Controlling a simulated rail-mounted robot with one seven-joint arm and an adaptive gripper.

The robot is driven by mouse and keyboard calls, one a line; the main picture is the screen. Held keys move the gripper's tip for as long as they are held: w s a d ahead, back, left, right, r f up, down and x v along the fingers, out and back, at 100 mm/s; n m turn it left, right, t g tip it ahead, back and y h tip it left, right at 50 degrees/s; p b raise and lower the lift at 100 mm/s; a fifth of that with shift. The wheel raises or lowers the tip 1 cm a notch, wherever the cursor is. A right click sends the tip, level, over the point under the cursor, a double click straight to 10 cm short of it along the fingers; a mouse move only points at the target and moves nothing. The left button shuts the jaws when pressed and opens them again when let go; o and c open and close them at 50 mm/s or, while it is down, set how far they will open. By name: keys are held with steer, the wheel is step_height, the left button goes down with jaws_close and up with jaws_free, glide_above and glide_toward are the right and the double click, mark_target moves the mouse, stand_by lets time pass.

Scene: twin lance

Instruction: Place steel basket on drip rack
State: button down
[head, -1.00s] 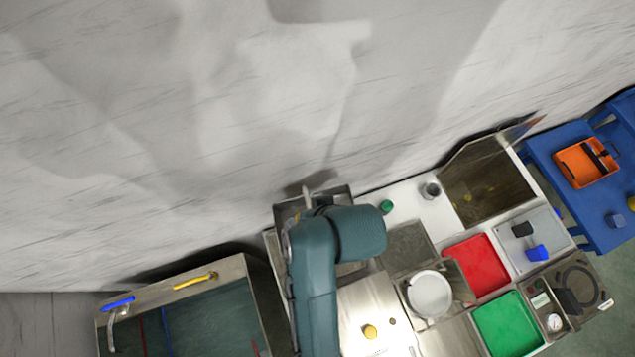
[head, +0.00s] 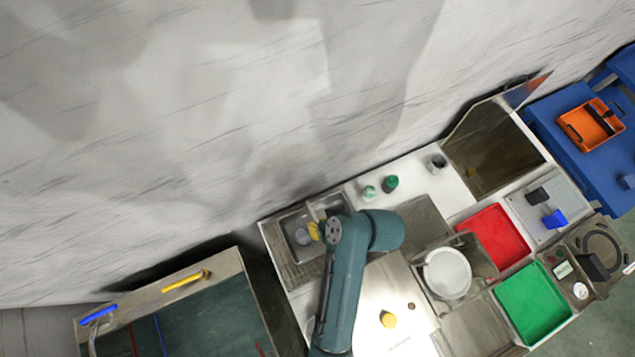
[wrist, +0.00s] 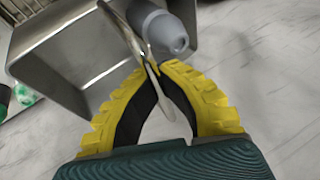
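My gripper (wrist: 156,68) has yellow fingers whose tips are nearly together around a thin metal strip (wrist: 151,82), which looks like the handle of the steel basket. In the head view, the yellow fingers (head: 314,231) are over the left side of a steel basin unit (head: 284,226), partly hidden by my arm. In the wrist view, a steel box (wrist: 75,50) lies at upper left, beside the strip; whether it is the basket or the basin is unclear. A dark ribbed surface (head: 297,274) in front of the basin may be the drip rack.
A grey rounded fitting (wrist: 164,32) is close beyond the fingertips. Green-topped jars (head: 390,183) stand right of the basin. A white round pot (head: 447,273), a red tray (head: 492,236) and a green tray (head: 533,303) are further right. The wall is close behind.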

step_height(320, 180, down, 10)
steer(key=shift+w+d+r, duration=0.1)
steer(key=shift+r, duration=0.15)
steer(key=c, duration=1.2)
jaws_free()
steer(key=shift+c, duration=0.2)
steer(key=v, duration=1.2)
steer(key=w+d+r+m+t+h, duration=0.15)
steer(key=w+r+t, duration=0.25)
steer(key=w+r, duration=0.45)
steer(key=w+d+r+t+h, duration=0.15)
steer(key=w+r+t, duration=0.35)
steer(key=r, duration=0.6)
steer(key=s+r+m+t+h, duration=0.1)
steer(key=r+t, duration=0.2)
steer(key=r, duration=0.7)
steer(key=s+a+r+m+t+h, duration=0.1)
steer(key=r+t, duration=0.3)
steer(key=r, duration=0.6)
steer(key=s+a+r+m+t+h, duration=0.1)
steer(key=s+r+t, duration=0.2)
steer(key=r, duration=0.8)
steer(key=shift+s+t, duration=0.25)
steer(key=shift+t, duration=0.15)
